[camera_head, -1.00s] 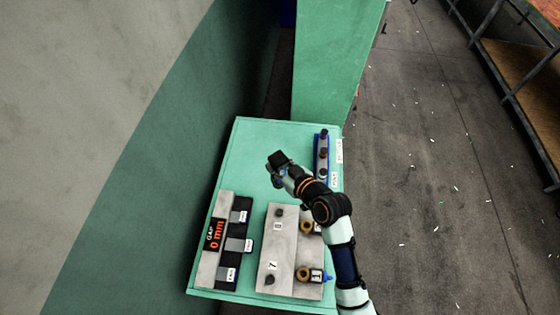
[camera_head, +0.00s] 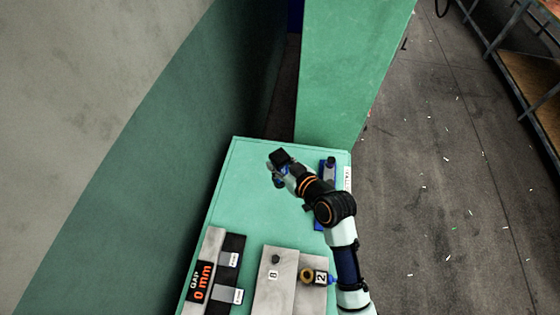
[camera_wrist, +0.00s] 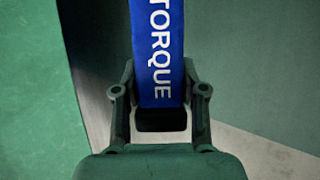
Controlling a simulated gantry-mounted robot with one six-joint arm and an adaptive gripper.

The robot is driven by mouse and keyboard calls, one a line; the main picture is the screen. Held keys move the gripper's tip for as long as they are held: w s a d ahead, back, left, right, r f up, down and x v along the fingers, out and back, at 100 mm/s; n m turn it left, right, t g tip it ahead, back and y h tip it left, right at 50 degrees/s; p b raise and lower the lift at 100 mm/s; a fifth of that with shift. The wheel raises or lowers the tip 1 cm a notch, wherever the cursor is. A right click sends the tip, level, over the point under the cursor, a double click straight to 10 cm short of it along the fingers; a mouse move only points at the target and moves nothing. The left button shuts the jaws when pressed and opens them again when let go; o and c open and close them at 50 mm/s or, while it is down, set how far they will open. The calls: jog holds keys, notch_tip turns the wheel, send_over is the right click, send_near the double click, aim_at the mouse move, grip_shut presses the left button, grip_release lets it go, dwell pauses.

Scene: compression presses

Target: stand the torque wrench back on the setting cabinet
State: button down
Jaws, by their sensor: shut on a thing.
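The torque wrench is a blue bar with white "TORQUE" lettering (camera_wrist: 160,45); it runs up out of the top of the wrist view. My gripper (camera_wrist: 160,105) is shut on it, one finger on each side. In the head view my gripper (camera_head: 280,165) is over the far part of the green setting cabinet (camera_head: 250,205), with only small bits of blue showing beside it. Most of the wrench is hidden there. I cannot tell how high it is above the top.
A blue rack with dark knobs (camera_head: 330,170) stands at the cabinet's right edge, partly behind my arm. A gap display reading 0 mm (camera_head: 201,280) and grey plates (camera_head: 275,285) lie at the near end. A green column (camera_head: 345,75) rises beyond. The cabinet's middle left is bare.

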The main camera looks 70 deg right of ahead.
notch_tip(320, 180, down, 13)
jog(key=b, duration=0.2)
jog(key=shift+f+b, duration=0.15)
jog(key=shift+b, duration=0.15)
jog(key=shift+w+d, duration=0.1)
jog(key=shift+f+b, duration=0.25)
jog(key=shift+b, duration=0.05)
jog(key=c, duration=0.7)
grip_release()
jog(key=shift+o, duration=0.2)
jog(key=p+v, duration=0.1)
jog(key=v, duration=1.1)
jog(key=shift+r, duration=0.2)
